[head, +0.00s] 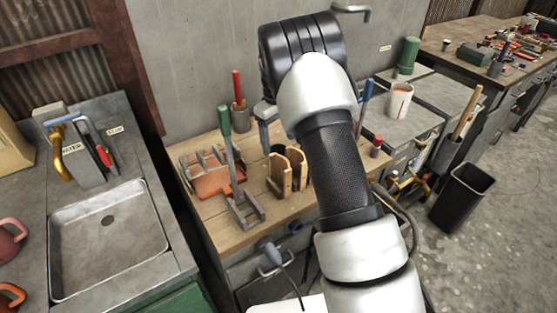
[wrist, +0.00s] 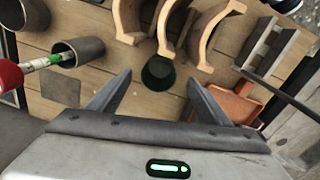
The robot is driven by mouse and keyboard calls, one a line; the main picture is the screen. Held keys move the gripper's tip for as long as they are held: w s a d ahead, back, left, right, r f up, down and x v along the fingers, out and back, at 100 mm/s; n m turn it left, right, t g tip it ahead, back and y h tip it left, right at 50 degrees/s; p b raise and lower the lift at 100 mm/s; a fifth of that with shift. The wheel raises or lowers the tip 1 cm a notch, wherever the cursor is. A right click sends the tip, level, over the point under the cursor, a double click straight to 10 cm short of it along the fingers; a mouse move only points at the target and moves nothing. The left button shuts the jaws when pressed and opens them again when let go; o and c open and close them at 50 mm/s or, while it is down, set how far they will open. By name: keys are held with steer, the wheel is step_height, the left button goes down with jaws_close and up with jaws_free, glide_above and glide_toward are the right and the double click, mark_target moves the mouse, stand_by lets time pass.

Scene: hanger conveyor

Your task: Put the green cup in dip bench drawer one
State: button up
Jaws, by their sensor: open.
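A small dark green cup (wrist: 158,73) stands on the wooden bench top (wrist: 104,83), beside curved wooden pieces. In the wrist view my gripper (wrist: 157,81) is open, with a finger on either side of the cup and no visible contact. In the head view my gripper (head: 265,122) hangs over the middle of the bench, and the cup is mostly hidden near the wooden pieces (head: 288,170). The bench front (head: 245,273) has a handle (head: 272,257); I cannot tell which drawer is number one or whether it is open.
A reddish tray (head: 212,180) and a grey rack (head: 243,208) stand left of the wooden pieces. A metal pot with a red-handled tool (head: 238,108) stands behind. A sink (head: 110,240) lies left. A taller green canister (head: 407,55) stands back right; a black bin (head: 463,195) is on the floor.

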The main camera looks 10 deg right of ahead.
mark_target(279, 153)
steer(key=f, duration=0.6)
steer(key=shift+w+d+f, duration=0.15)
steer(key=shift+w+f, duration=0.05)
steer(key=shift+w, duration=0.05)
steer(key=c, duration=1.2)
steer(key=shift+r, duration=0.1)
